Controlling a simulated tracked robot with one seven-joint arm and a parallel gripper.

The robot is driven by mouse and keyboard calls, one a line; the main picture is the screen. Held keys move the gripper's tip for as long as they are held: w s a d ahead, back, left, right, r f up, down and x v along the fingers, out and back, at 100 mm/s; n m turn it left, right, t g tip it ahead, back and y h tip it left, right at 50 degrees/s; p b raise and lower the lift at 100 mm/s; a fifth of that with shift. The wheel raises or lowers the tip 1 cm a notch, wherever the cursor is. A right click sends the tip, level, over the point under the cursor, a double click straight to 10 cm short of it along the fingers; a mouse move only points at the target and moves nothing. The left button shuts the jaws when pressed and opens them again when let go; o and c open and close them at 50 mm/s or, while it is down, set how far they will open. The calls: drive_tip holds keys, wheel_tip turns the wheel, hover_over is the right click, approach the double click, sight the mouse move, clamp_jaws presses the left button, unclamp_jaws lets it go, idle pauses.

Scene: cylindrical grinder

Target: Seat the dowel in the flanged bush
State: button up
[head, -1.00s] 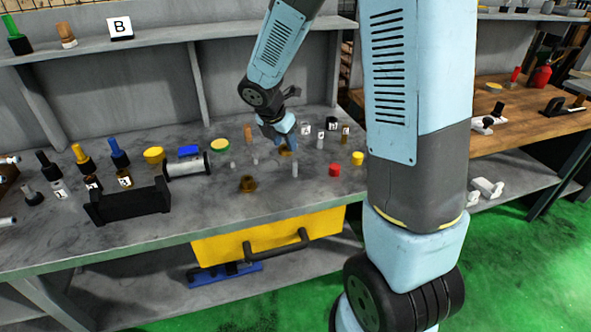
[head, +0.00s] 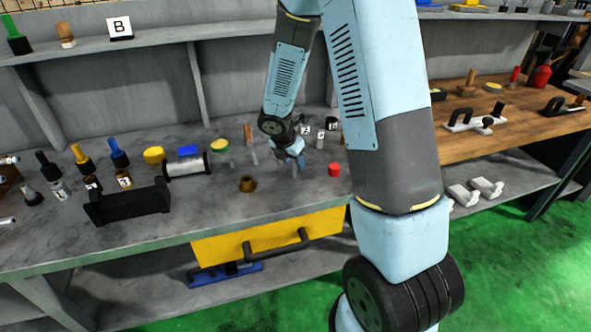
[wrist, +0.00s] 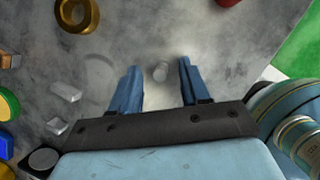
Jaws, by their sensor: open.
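A bronze bush (head: 247,184) with a dark open bore stands on the grey bench, left of and nearer than my gripper in the head view. My gripper (head: 298,163) is low over the bench, fingers down. In the wrist view my gripper (wrist: 160,80) is open, with a blue finger on either side. In the head view the gripper hides this dowel. A copper-coloured ring (wrist: 77,14) lies up and left in the wrist view; I cannot tell its shape below the rim.
A red cap (head: 334,169) stands right of the gripper. Small labelled cylinders (head: 320,140) stand behind it. A black holder (head: 130,205) is farther left.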

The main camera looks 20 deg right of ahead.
drive_tip(key=shift+f, duration=0.1)
clamp_jaws()
idle(0.4)
